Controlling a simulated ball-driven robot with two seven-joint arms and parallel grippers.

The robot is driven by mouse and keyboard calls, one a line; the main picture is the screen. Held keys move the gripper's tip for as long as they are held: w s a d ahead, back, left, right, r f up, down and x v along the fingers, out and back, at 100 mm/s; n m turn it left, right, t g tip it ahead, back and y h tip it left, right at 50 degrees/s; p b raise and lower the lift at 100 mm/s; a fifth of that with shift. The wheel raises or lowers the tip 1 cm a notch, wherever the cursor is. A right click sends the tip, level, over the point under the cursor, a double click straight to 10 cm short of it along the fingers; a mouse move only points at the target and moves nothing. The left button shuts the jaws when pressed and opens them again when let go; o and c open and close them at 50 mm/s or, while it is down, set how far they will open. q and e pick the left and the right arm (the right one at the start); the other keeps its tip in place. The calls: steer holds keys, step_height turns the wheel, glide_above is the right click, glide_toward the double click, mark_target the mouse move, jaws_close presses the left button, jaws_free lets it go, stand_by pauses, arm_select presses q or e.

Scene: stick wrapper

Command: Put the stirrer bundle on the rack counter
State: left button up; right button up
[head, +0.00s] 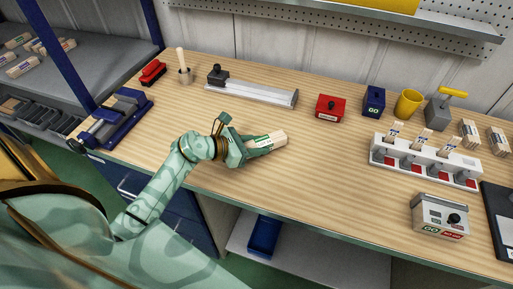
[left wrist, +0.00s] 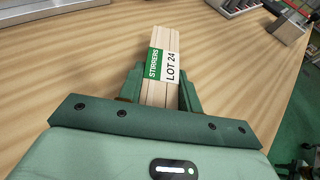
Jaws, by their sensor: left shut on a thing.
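My left gripper (head: 258,145) is shut on the stirrer bundle (head: 277,139), a pale wooden bundle with a green and white band. In the left wrist view the bundle (left wrist: 165,38) sits between the fingers, its band reading "STIRRERS LOT 24", and its far end points away from the palm. It is over the wooden bench; I cannot tell whether it touches the top. A grey rack counter (head: 92,60) with blue posts stands at the far left, with several similar bundles (head: 25,66) on it. My right gripper is out of view.
The bench (head: 330,190) is clear around the gripper. A grey rail (head: 255,93), red box (head: 331,107) and white dispenser (head: 425,165) stand behind and right.

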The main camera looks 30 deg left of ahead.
arm_select(q)
steer(key=shift+f, duration=0.5)
steer(key=o, duration=1)
steer(key=shift+s+a+r, duration=0.2)
steer(key=shift+r, duration=0.1)
steer(key=p+v, duration=0.1)
steer(key=v, duration=0.9)
steer(key=shift+s, duration=0.2)
steer(key=shift+o, duration=0.4)
steer(key=shift+m+g, duration=0.6)
steer(key=shift+g, duration=0.1)
steer(key=s, duration=0.1)
steer(key=s+a, duration=0.1)
steer(key=s+f+b, duration=0.1)
steer(key=s, duration=0.1)
steer(key=shift+a+f, duration=0.1)
steer(key=shift+a, duration=0.2)
steer(key=r, duration=0.1)
steer(key=r+t, duration=0.1)
steer(key=shift+w+a+r+n, duration=0.1)
steer(key=shift+a+r+n, duration=0.3)
steer(key=shift+t, duration=0.3)
steer(key=x, duration=1)
steer(key=shift+w+b, duration=0.25)
steer(key=shift+b, duration=0.15)
steer(key=shift+b+x, duration=0.4)
steer(key=shift+x, duration=2.6)
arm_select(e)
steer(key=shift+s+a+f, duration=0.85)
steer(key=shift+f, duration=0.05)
